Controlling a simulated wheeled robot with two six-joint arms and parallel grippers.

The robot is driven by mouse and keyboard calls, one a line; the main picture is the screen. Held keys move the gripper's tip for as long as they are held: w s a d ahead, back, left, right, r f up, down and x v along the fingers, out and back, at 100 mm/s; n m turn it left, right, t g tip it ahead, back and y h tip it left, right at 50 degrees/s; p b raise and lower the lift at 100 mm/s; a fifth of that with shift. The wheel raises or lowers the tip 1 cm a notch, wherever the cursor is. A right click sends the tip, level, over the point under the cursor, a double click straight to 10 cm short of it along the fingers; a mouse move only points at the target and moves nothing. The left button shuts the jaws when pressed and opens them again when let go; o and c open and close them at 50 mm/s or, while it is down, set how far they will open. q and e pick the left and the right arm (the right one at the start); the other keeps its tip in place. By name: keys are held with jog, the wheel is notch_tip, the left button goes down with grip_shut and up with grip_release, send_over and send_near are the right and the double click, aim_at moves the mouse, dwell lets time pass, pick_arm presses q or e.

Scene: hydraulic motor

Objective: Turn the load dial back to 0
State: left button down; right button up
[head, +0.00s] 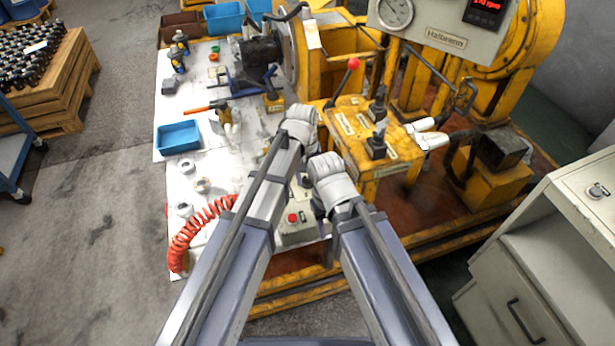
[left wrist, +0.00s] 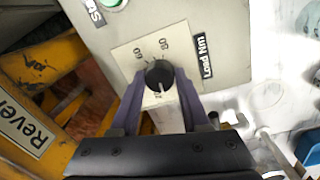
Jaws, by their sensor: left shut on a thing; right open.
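The load dial (left wrist: 159,75) is a round black knob on a pale scale plate of the control box, beside a "Load Nm" label (left wrist: 202,56). Its white pointer line points down in the left wrist view, toward a mark partly hidden at the knob's lower edge. My left gripper (left wrist: 160,86) is shut on the knob, one purple finger on each side. In the head view the control box (head: 297,234) with a red button stands below my arms, its dial hidden. My right gripper (head: 319,205) is open, mostly covered by its own arm beside the box.
A green button (left wrist: 115,3) sits on the box above the dial. A red coiled hose (head: 190,232), a blue tray (head: 178,137) and small parts lie on the white table left. The yellow machine (head: 375,165) with a red-knobbed lever stands close right of my arms.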

aim_at(307, 181)
pick_arm(q)
jog(key=n, duration=0.6)
jog(key=shift+n, duration=0.6)
jog(key=shift+c, duration=1.9)
grip_release()
jog(key=shift+r, duration=0.1)
jog(key=r+p, duration=0.7)
jog(key=p, duration=0.1)
jog(key=shift+s+a+r, duration=0.15)
jog(key=shift+s+r, duration=0.05)
jog(key=shift+r, duration=0.15)
jog(key=shift+f, duration=0.1)
